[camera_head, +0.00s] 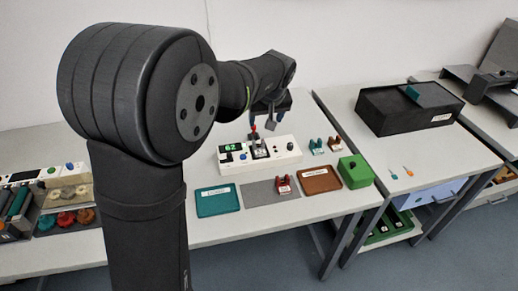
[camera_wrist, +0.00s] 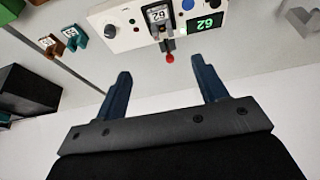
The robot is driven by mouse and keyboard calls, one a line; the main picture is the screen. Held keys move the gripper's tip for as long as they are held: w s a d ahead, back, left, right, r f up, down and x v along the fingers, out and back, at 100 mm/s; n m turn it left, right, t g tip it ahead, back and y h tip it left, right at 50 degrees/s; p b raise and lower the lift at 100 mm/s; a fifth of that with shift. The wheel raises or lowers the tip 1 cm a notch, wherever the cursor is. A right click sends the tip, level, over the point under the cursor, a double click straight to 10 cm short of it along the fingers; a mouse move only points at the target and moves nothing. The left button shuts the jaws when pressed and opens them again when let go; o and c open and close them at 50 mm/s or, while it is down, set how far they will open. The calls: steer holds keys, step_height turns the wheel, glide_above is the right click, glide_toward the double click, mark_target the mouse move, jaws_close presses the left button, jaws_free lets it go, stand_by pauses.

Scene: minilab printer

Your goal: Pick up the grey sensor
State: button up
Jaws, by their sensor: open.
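A small grey block with a number label, likely the grey sensor (camera_head: 260,149), sits in the middle of the white instrument box (camera_head: 286,157). In the head view my gripper (camera_head: 262,119) hangs above the white box, apart from the sensor.
Teal tray (camera_head: 217,200), grey mat (camera_head: 256,193) and brown tray (camera_head: 321,180) lie in front of the box; a red part (camera_head: 284,185) stands by the mat. Teal (camera_head: 317,146) and brown (camera_head: 336,143) parts and a green box (camera_head: 355,171) stand to the right.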

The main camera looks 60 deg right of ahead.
glide_toward(259, 147)
steer(key=shift+w+d+f, duration=0.1)
steer(key=shift+d+f, duration=0.15)
steer(key=shift+f, duration=0.25)
steer(key=shift+a+x, duration=0.2)
steer(key=shift+x, duration=2.4)
steer(key=c, duration=1.1)
steer(key=shift+c, duration=0.2)
steer(key=shift+r, duration=0.1)
step_height(259, 147, up, 4)
steer(key=shift+r, duration=0.2)
steer(key=s+a+r, duration=0.2)
steer(key=s+r, duration=0.4)
steer(key=s, duration=0.5)
steer(key=shift+r, duration=0.2)
steer(key=shift+s+a, duration=0.15)
